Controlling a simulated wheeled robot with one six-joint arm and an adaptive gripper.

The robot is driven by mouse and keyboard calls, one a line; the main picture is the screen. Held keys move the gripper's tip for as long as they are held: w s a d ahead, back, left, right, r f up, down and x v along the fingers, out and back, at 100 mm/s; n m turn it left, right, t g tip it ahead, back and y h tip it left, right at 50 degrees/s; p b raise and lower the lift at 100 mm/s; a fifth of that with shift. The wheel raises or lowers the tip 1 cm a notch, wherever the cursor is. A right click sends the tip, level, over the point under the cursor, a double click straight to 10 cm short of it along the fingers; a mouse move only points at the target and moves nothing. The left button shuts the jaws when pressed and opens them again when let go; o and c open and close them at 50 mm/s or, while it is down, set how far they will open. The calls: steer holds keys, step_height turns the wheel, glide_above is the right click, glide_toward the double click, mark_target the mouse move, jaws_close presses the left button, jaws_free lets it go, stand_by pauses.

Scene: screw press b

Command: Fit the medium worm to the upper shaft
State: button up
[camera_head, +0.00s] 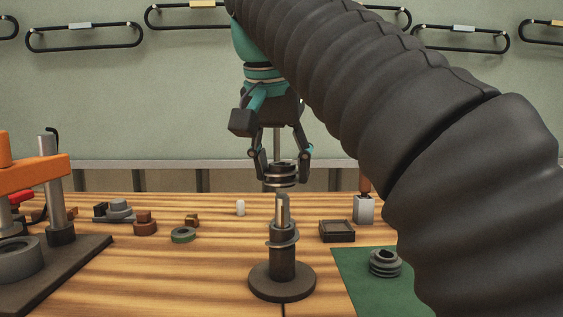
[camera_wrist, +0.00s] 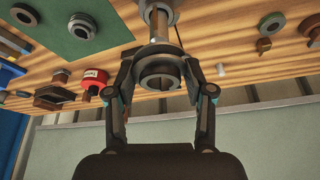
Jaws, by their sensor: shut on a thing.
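My gripper (camera_head: 281,170) is shut on a dark ribbed worm (camera_head: 281,181), one finger on each side. In the wrist view the worm (camera_wrist: 161,66) shows its round bore, between the fingertips. An upright shaft (camera_head: 283,211) rises from a dark stand with a round base (camera_head: 282,283). The worm is nearly in line above the shaft's tip in the head view. I cannot tell whether they touch. A grey ring-like part (camera_head: 283,236) sits around the post below the shaft. Another ribbed worm (camera_head: 386,262) lies on the green mat (camera_head: 353,279).
An orange-topped press (camera_head: 33,174) stands at the left. My arm covers the right side of the head view.

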mark_target(281, 196)
steer(key=shift+f, duration=0.15)
steer(key=shift+f+b, duration=0.35)
steer(key=shift+b, duration=0.05)
steer(key=shift+f, duration=0.35)
steer(key=shift+f+b, duration=0.65)
steer(key=shift+f, duration=0.2)
stand_by(0.9)
steer(key=shift+f+b, duration=0.5)
steer(key=shift+f, duration=0.65)
steer(key=shift+f, duration=0.15)
steer(key=o, duration=1.5)
